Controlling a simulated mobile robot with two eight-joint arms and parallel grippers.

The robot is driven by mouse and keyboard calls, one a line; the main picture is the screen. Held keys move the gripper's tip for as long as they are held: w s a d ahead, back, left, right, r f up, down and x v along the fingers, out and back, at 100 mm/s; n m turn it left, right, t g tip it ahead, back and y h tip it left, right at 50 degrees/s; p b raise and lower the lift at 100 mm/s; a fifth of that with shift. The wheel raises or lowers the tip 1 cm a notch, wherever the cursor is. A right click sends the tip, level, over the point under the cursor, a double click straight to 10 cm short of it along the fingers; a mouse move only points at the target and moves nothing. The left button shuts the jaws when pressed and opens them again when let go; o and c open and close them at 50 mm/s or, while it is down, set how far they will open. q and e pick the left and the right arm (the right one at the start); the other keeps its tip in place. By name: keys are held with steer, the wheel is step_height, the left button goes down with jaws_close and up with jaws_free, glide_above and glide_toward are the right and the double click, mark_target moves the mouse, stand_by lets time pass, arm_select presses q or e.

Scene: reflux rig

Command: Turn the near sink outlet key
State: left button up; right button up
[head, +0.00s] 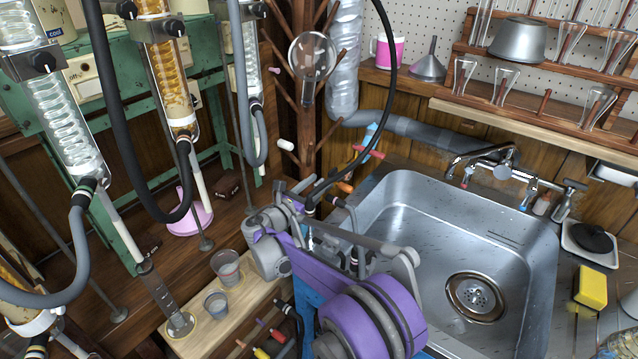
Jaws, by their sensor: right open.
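At the left rim of the steel sink (520,235) stand small coloured fittings. An orange key (345,187) is nearer, and a red key (374,154) sits behind it beside a blue piece. I cannot tell for sure which is the near outlet's key. My right gripper (322,208), on a purple and grey arm from the bottom, is open at the sink's left edge, just in front of the orange key. Its fingers overlap a dark hose end and fittings in the picture, so contact cannot be told. My left gripper is not in view.
A black hose (393,60) arches down to the sink's left edge. Glass condensers (68,130) stand at left, and cups (227,268) and a cylinder (165,295) at lower left. A wooden peg rack (305,120) is behind. A yellow sponge (590,288) lies right of the empty sink.

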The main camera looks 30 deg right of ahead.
steer(key=shift+x, duration=0.75)
jaws_close()
